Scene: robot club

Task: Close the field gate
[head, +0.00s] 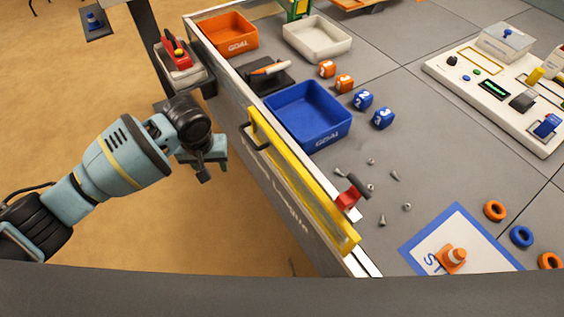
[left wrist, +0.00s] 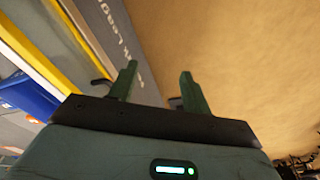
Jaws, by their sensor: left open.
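The field gate is a yellow-topped panel (head: 300,182) along the near-left field wall; its yellow bar also shows in the left wrist view (left wrist: 45,48). I cannot tell whether it is fully flush with the wall. A black handle (head: 251,138) juts from its outer side near the far end. In the left wrist view a black piece, apparently this handle (left wrist: 101,82), is beside the left fingertip, not clearly between the fingers. My left gripper (head: 207,166) is open and empty outside the wall, left of the handle. My right gripper is out of view.
A red block with a black lever (head: 348,196) sits by the gate's near end. Inside are a blue goal bin (head: 309,146), an orange goal bin (head: 231,45), numbered cubes and loose screws. Outside the wall, the tan floor (head: 240,235) is clear.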

